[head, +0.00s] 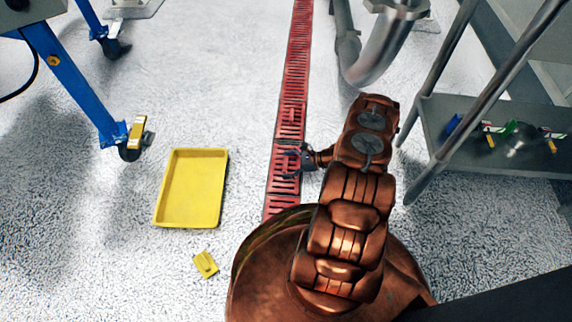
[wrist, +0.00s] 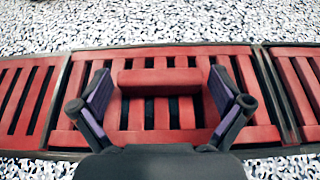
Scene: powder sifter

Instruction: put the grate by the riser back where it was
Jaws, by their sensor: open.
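The red slotted grate (wrist: 135,120) under my gripper lies along the red floor drain line, between two neighbouring grates, with dark seams at its ends. A raised red crossbar (wrist: 160,78) runs along its middle. In the head view this grate (head: 282,183) is partly hidden by my gripper (head: 296,160). In the wrist view my gripper (wrist: 160,76) is open above the grate, with a finger on either side of the crossbar and gaps between. I cannot tell whether the grate is fully flush. A curved steel pipe (head: 372,68), possibly the riser, stands beyond my arm.
A yellow tray (head: 190,188) and a small yellow piece (head: 205,264) lie on the floor left of the drain. A blue wheeled frame (head: 72,88) stands at upper left. A steel stand with a shelf (head: 470,155) is on the right. The speckled floor between tray and drain is clear.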

